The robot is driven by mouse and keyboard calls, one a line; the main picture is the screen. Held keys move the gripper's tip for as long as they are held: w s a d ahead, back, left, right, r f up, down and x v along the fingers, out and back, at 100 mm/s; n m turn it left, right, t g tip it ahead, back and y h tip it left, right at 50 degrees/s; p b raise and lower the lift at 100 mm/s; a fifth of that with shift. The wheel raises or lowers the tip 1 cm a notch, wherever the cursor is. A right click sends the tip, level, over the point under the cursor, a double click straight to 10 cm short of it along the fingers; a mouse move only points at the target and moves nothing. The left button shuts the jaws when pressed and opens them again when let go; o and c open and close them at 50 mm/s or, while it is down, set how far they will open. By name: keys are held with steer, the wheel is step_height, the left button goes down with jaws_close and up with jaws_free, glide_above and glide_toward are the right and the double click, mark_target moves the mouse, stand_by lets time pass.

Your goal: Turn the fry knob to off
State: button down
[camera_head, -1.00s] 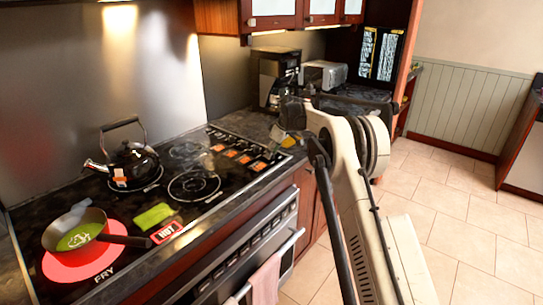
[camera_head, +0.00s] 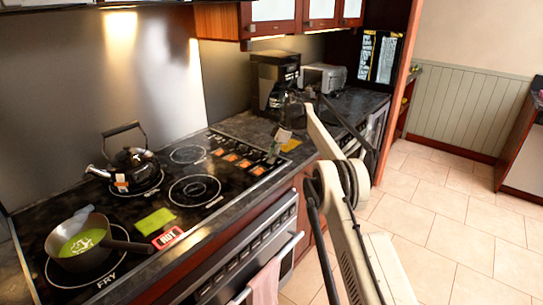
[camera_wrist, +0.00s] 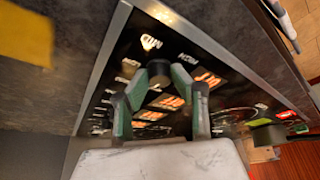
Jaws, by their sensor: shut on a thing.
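My gripper (camera_wrist: 160,78) is shut on a round dark knob (camera_wrist: 159,70) at one end of the stove's control strip in the wrist view. One green-grey finger lies on each side of it. In the head view my gripper (camera_head: 273,157) is at the far right end of the stove, partly blurred and small. The burner marked FRY (camera_head: 91,284) at the near left is dark, with no red glow. The knob's own marking cannot be read.
A pan (camera_head: 79,243) with green contents sits on the FRY burner, its handle pointing right. A kettle (camera_head: 131,166) stands behind it. A coffee maker (camera_head: 275,78) stands beyond.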

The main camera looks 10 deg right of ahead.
steer(key=shift+n, duration=0.3)
stand_by(0.4)
steer(key=c, duration=1.5)
jaws_free()
steer(key=shift+o, duration=0.2)
